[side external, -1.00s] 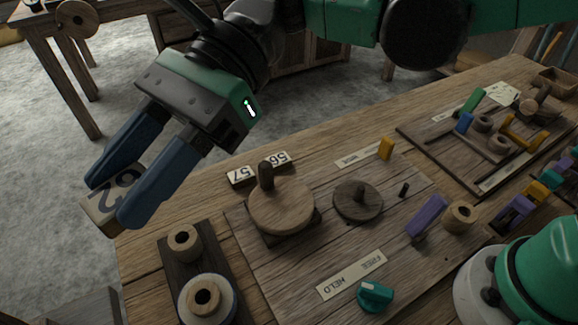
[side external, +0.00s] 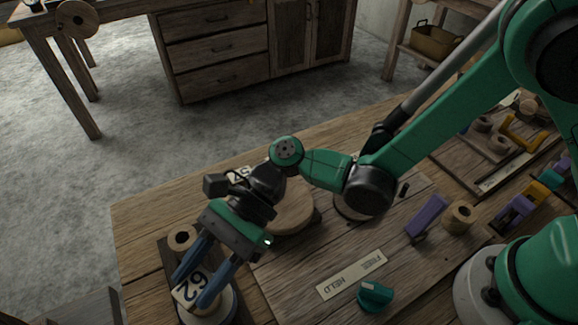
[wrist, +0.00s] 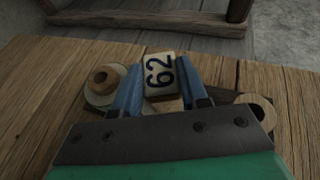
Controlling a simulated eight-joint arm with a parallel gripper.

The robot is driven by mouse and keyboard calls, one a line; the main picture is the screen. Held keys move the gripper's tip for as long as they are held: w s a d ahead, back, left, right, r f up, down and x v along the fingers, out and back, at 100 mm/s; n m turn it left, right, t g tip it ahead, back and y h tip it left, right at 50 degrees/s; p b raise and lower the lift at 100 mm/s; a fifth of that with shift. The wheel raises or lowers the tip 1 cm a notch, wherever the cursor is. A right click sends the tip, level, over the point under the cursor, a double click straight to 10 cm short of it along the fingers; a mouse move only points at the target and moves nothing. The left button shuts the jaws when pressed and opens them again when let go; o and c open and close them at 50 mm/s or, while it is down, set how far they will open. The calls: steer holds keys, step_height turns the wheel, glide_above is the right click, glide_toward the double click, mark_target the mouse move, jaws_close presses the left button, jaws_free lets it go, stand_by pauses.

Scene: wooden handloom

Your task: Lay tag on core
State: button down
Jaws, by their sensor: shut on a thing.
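My gripper (side external: 191,291) is shut on a pale wooden tag (side external: 188,290) marked 62. The tag also shows between the blue fingers in the wrist view (wrist: 160,75), number side facing the camera. In the side view the tag overlaps the wide-rimmed core (side external: 226,302), hiding its middle. In the wrist view that core (wrist: 104,82) is left of the fingers, and the tag appears beside it. I cannot tell whether the tag touches anything below. A smaller plain core (side external: 182,237) stands on the same dark board; a ring at right in the wrist view (wrist: 264,106) may be it.
A round wooden disc (side external: 292,217) lies right of the gripper, partly behind my arm. Tag 57 (side external: 239,174) lies behind it. A HELD/FREE label (side external: 350,275), a teal knob (side external: 375,296) and a purple lever (side external: 427,216) are farther right. The table's left corner is bare.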

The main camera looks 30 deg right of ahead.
steer(key=shift+f, duration=0.65)
steer(key=shift+f, duration=0.35)
steer(key=shift+f, duration=0.15)
steer(key=shift+c, duration=2.3)
jaws_free()
